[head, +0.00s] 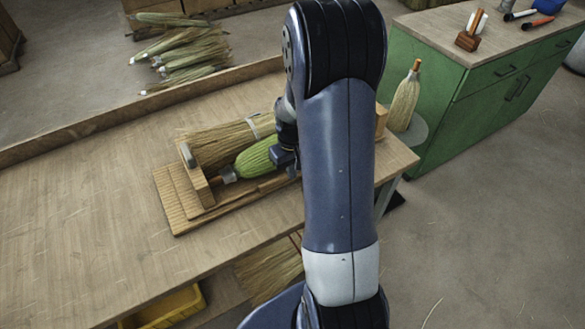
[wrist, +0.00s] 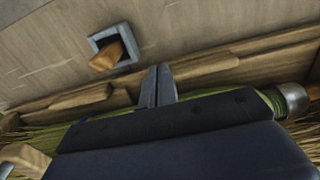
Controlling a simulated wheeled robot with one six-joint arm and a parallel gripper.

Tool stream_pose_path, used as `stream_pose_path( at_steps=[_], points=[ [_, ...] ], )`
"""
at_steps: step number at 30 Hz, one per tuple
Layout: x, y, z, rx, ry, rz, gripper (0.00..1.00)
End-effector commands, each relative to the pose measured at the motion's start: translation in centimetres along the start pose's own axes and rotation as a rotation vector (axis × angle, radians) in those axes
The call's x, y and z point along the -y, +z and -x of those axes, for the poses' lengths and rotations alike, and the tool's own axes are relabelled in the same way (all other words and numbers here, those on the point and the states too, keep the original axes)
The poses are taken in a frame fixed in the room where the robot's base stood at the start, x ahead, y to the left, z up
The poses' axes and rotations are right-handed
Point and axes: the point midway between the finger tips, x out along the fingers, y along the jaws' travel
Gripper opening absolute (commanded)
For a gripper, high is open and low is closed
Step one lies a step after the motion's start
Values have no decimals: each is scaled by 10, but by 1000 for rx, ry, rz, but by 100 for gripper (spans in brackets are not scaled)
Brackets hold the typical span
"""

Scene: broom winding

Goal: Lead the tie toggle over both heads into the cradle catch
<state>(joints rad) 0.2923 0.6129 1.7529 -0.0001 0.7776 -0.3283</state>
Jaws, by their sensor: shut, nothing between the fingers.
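Two broom heads lie side by side in a wooden cradle (head: 190,205) on the bench, a straw-coloured head (head: 225,142) behind and a green head (head: 255,160) in front. The green head (wrist: 205,105) also shows under my gripper in the wrist view, with a metal collar (wrist: 291,98) at right. My gripper (wrist: 158,84) is shut and empty beside the green head; the arm partly hides it in the head view. In the wrist view a wooden peg (wrist: 105,58), perhaps the toggle, sits at a square metal frame (wrist: 112,45), apart from my fingertips. I cannot tell which part is the catch.
Wooden blocks (wrist: 80,97) line the cradle edge near my fingers. The bench top (head: 80,220) is clear at left. A green cabinet (head: 440,100) and an upright small broom (head: 404,100) stand at right. Several loose brooms (head: 190,50) lie beyond the bench.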

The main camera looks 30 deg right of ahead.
Motion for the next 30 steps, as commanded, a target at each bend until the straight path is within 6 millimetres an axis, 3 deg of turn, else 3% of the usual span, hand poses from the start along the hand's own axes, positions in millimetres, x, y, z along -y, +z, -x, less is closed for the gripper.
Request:
stream_pose_path(
  at_steps=[16,21,30],
  points=[
    [-1,-2,87,-6,2,0,0],
    [0,-1,98,-3,1,0,0],
    [0,-1,99,-2,1,0,0]
  ],
)
